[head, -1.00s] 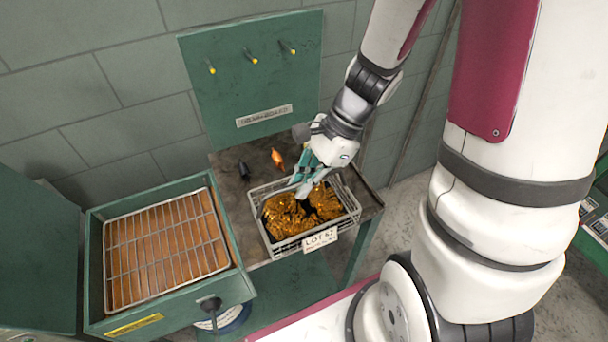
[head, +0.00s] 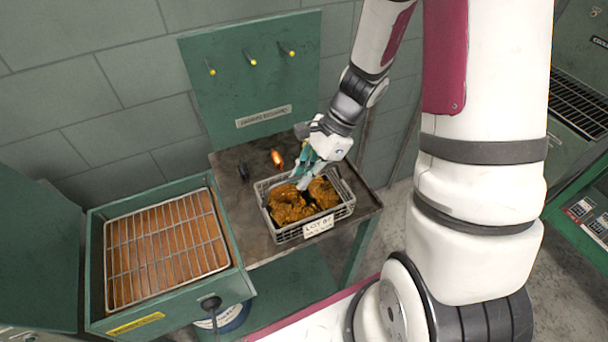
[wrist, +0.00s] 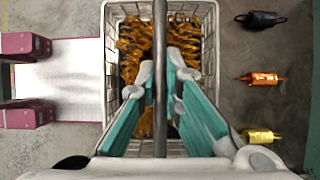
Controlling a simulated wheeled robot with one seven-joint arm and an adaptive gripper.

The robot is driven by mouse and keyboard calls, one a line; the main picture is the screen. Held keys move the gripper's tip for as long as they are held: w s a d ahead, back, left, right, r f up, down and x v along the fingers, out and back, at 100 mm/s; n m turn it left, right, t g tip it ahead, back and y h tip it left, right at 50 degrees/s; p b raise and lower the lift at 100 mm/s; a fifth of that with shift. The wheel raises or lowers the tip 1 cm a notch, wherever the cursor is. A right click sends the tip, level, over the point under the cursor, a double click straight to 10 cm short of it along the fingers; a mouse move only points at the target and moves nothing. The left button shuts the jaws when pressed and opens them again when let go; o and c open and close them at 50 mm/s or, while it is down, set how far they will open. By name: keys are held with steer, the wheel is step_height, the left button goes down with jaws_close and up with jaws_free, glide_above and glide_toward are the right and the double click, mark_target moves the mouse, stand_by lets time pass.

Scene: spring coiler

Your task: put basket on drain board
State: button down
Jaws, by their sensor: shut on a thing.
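The basket (head: 281,233) is a grey wire basket with a white lot label, holding orange-brown coils. It is level, over the front of a dark metal bench top (head: 232,204), low and close to it; contact with the top is hard to tell. In the wrist view the basket (wrist: 203,146) has a bar handle (wrist: 160,60) running across its middle. My gripper (head: 303,180) is shut on this handle from above; its teal fingers (wrist: 160,85) flank the bar. No readable sign marks a drain board; the bare metal top beside the tank may be it.
A green tank (head: 170,315) with a wire rack (head: 165,250) over brown contents stands left of the bench. A pegged green panel (head: 250,80) rises behind.

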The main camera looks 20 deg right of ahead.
steer(key=c, duration=1.7)
jaws_free()
steer(key=shift+f, duration=0.1)
steer(key=v, duration=1.1)
steer(key=shift+d+r, duration=0.15)
steer(key=shift+r, duration=0.6)
steer(key=shift+s+a+r+n+t+h, duration=0.95)
steer(key=shift+s+r+n, duration=1.15)
steer(key=shift+r+n, duration=0.75)
steer(key=shift+s+a+r+n+t+h, duration=0.95)
steer(key=shift+s+r+n, duration=1.3)
steer(key=shift+n, duration=0.9)
steer(key=shift+s+a+r+n+t+h, duration=0.95)
steer(key=shift+s+r+n, duration=1)
steer(key=shift+r+n, duration=0.95)
